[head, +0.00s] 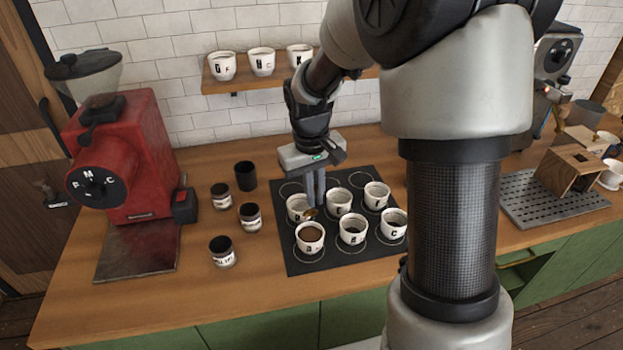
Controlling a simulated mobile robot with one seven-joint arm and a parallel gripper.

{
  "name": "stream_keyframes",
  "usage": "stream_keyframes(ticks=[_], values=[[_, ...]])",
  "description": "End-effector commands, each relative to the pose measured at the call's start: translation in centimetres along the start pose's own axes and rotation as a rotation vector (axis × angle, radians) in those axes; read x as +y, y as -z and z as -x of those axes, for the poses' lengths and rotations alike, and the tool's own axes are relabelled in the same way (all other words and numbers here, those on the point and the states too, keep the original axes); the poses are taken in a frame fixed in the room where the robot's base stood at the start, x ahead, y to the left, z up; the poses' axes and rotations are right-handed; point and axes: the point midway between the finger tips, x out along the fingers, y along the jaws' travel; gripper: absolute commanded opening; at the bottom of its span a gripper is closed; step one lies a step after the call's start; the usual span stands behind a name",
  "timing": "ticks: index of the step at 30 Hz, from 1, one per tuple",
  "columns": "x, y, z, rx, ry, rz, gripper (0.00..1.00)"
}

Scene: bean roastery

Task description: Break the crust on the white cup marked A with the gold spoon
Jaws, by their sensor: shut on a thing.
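White cups stand in two rows on a dark mat (291,262). The front-left white cup (310,238) holds brown coffee; its small letter is hard to read, so I cannot confirm it is A. The front-right cup (393,226) reads C. My gripper (317,198) points down at the right side of the back-left cup (298,208), behind the front-left cup. It is shut on the gold spoon, whose small gold end (311,212) shows at the back-left cup's right edge. The handle is mostly hidden by the fingers. I cannot tell whether the spoon touches that cup.
Several black-lidded jars (250,218) stand left of the mat, and a red grinder (125,165) stands further left. A shelf (280,83) with white cups hangs on the back wall. A grey drip tray (540,205) with a wooden box (572,172) is at right.

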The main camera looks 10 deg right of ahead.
Motion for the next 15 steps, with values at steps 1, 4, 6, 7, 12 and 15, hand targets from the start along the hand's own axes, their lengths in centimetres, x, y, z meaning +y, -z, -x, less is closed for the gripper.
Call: stream_keyframes(ticks=[1, 4, 6, 7, 12, 15], values=[[-0.1, -0.1, -0.4, 0.000, 0.000, 0.000, 0.00], [-0.1, -0.3, -0.9, 0.000, 0.000, -0.001, 0.00], [-0.2, -0.4, -1.3, 0.000, 0.000, -0.001, 0.00], [-0.2, -0.5, -1.5, 0.001, 0.000, -0.001, 0.00], [-0.4, -1.1, -2.7, 0.000, 0.000, -0.001, 0.00], [-0.5, -1.4, -3.5, -0.001, 0.000, -0.002, 0.00]])
